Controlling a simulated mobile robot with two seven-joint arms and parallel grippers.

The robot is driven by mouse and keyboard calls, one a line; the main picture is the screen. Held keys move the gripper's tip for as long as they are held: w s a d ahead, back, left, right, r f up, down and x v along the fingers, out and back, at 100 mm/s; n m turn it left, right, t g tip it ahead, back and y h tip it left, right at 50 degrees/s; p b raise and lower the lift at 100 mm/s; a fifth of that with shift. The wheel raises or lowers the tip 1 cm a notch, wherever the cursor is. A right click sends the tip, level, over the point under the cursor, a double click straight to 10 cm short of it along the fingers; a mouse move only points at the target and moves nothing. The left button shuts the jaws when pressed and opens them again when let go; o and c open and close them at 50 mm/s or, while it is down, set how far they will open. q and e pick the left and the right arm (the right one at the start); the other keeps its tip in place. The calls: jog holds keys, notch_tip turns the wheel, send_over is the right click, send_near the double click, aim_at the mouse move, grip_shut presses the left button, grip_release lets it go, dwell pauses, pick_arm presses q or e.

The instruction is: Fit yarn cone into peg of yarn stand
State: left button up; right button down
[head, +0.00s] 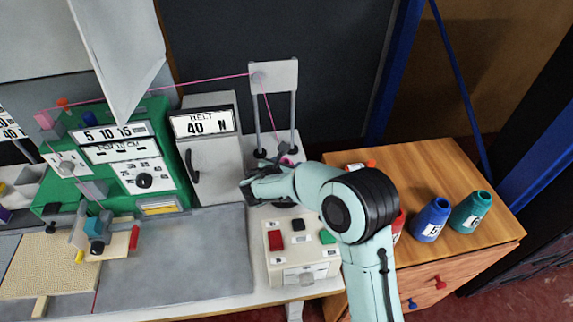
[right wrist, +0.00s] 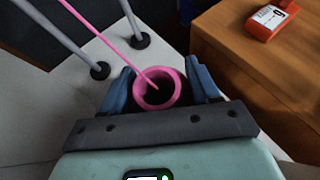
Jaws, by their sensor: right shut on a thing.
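The pink yarn cone (right wrist: 139,94) is between the blue fingers of my right gripper (right wrist: 160,82), which is shut on it. I look into its dark open top in the right wrist view. In the head view only a small pink patch of it (head: 287,159) shows behind my right arm. The yarn stand has two grey posts and a pale top plate (head: 286,77). Its white base shows in the right wrist view (right wrist: 118,62). The peg is hidden, and I cannot tell whether the cone is around it. My left gripper is not in view.
Pink yarn (head: 176,87) runs across to the top plate and down to the cone. A grey tension box (head: 214,165) and a button box (head: 300,245) stand close by.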

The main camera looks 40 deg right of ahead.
jog(key=shift+f, duration=0.1)
jog(key=shift+c, duration=1.3)
grip_release()
jog(key=v, duration=1.2)
jog(key=shift+a, duration=0.1)
